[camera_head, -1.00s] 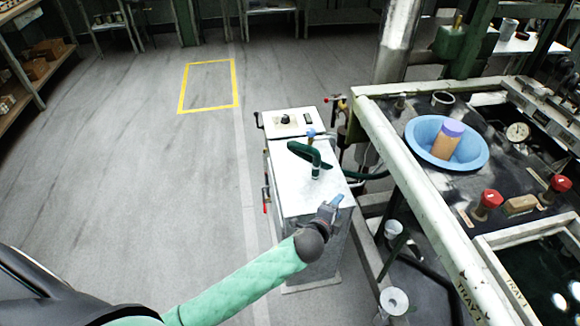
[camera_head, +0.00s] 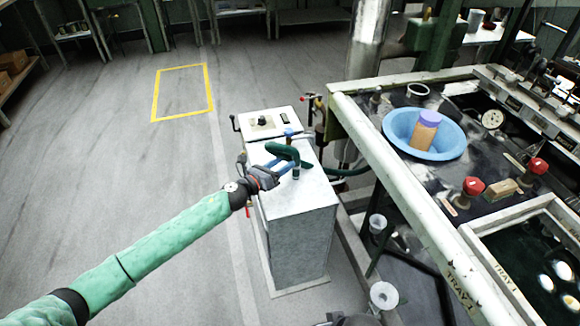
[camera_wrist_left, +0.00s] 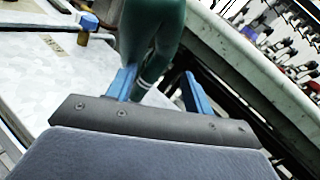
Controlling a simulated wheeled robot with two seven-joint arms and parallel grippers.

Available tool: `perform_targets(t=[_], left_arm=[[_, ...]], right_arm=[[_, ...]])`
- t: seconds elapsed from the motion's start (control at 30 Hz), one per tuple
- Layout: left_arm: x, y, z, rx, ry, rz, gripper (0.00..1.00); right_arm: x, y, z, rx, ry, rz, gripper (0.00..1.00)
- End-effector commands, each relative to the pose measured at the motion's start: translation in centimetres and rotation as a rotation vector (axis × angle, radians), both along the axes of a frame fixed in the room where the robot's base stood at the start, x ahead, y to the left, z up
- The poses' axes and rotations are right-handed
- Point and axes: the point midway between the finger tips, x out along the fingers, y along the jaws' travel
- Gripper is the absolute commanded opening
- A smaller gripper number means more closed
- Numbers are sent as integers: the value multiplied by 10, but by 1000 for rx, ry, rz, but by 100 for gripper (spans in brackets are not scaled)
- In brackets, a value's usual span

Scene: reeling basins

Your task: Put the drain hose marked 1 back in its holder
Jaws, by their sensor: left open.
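The drain hose (camera_head: 290,150) is a dark green bent tube standing up from the top of a grey cabinet (camera_head: 305,238). In the left wrist view the hose (camera_wrist_left: 153,35) is large, with white bands low on it; no number can be read. My left gripper (camera_head: 284,168) is open beside the hose's upright part. In the left wrist view its two blue fingers stand apart with the hose between or just beyond them; contact cannot be told. I cannot tell which part is the holder.
To the right, a bench with a white rail (camera_head: 400,190) carries a blue basin (camera_head: 392,127). The floor on the left is clear.

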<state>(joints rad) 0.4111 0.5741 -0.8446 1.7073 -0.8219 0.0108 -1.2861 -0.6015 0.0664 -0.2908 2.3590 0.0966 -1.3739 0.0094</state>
Motion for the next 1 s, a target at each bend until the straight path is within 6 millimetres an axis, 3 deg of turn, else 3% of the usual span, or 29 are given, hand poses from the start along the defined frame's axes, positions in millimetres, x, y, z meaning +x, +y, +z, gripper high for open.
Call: perform_targets(t=[0.53,0.87,1.0], left_arm=[[43,-40,3,-3,3,3,52],[47,-44,3,-3,3,2,52],[47,-44,3,-3,3,2,26]], right_arm=[[-9,-24,24,-51,54,-15,36],[-10,-26,23,-57,64,-19,36],[-8,-25,24,-55,58,-19,36]])
